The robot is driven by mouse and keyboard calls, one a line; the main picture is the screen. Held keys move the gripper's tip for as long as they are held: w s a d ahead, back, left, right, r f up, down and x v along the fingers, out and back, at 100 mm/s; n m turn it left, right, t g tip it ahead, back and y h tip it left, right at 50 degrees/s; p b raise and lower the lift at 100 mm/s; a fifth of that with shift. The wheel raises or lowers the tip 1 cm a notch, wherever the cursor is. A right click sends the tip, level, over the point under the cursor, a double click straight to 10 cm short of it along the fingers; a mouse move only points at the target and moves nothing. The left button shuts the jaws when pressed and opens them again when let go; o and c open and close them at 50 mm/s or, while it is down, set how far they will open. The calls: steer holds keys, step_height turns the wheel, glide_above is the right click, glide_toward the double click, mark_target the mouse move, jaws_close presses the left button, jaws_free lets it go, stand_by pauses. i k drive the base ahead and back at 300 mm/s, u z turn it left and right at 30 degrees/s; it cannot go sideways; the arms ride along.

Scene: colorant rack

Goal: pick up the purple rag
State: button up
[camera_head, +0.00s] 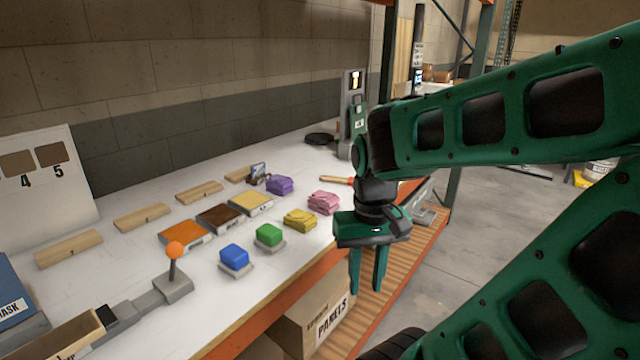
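The purple rag (280,185) is a small folded cloth lying on the white table, toward the back of the row of colored items. My gripper (368,283) hangs pointing down in front of the table's front edge, to the right of and nearer than the rag. Its two green fingers are apart with nothing visible between them. The gripper is well clear of the rag. A pink rag (323,202) and a yellow rag (300,220) lie between the purple rag and the front edge.
A small dark device (258,172) stands close beside the purple rag. Orange, brown and yellow tiles, a green block (269,235), a blue block (234,257) and an orange-knobbed lever (175,268) are to the left. A wooden-handled tool (336,180) lies right of the rag.

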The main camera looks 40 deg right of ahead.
mark_target(280, 185)
steer(key=z, duration=0.65)
steer(key=k, duration=1.25)
steer(key=z, duration=0.35)
steer(key=i, duration=2)
steer(key=u, duration=0.6)
